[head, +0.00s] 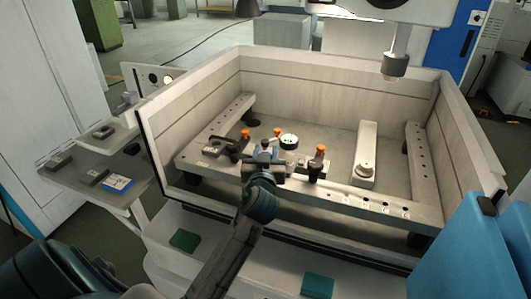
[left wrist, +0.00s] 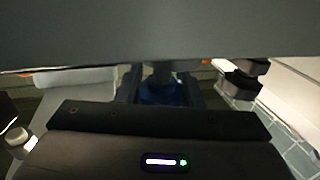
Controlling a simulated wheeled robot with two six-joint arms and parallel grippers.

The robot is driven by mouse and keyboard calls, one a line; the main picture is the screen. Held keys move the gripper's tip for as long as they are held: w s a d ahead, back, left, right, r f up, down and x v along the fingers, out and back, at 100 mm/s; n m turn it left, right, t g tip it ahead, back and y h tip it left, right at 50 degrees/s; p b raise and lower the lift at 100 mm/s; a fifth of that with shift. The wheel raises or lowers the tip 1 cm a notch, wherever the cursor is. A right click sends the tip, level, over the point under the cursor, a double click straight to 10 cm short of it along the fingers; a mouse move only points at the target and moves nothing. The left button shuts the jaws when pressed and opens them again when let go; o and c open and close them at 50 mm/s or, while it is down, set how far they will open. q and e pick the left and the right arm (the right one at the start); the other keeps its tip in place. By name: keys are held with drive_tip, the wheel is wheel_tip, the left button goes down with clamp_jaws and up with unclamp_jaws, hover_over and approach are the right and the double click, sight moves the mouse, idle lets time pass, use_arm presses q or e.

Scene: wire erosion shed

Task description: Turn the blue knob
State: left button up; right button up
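The blue knob (head: 265,149) is on a fixture at the front rail of the metal frame inside the machine's open tub. My left gripper (head: 264,160) reaches in from the front and is at the knob, its dark fingers apart. In the left wrist view a blue part (left wrist: 162,92), apparently the knob, lies between the two fingers of my left gripper (left wrist: 163,88). It fills most of the gap, and I cannot tell whether the fingers press on it. My right gripper is not in view.
Orange-topped clamps (head: 320,150) stand close on both sides of the knob. The machine's nozzle head (head: 395,65) hangs over the tub at the back right. The tub's walls enclose the frame. A side shelf (head: 75,176) holds small items.

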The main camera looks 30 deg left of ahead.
use_arm(q)
drive_tip(key=shift+f+b, duration=0.15)
drive_tip(key=shift+b, duration=0.15)
drive_tip(key=n+g+y+b, duration=0.1)
drive_tip(key=y+b, duration=0.1)
drive_tip(key=n+g+y+b, duration=0.1)
drive_tip(key=n+b, duration=0.1)
drive_tip(key=b, duration=0.1)
drive_tip(key=shift+s+a+f+g+y, duration=0.1)
drive_tip(key=shift+a+f+g+y, duration=0.1)
drive_tip(key=shift+g+y, duration=0.2)
drive_tip(key=shift+s+r+n+g+y+b, duration=0.1)
drive_tip(key=shift+r+n+g+y+b, duration=0.1)
drive_tip(key=shift+n+g+y+b, duration=0.5)
drive_tip(key=shift+r, duration=0.15)
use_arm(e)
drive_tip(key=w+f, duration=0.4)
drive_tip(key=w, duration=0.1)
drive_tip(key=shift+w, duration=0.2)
use_arm(q)
drive_tip(key=o, duration=1)
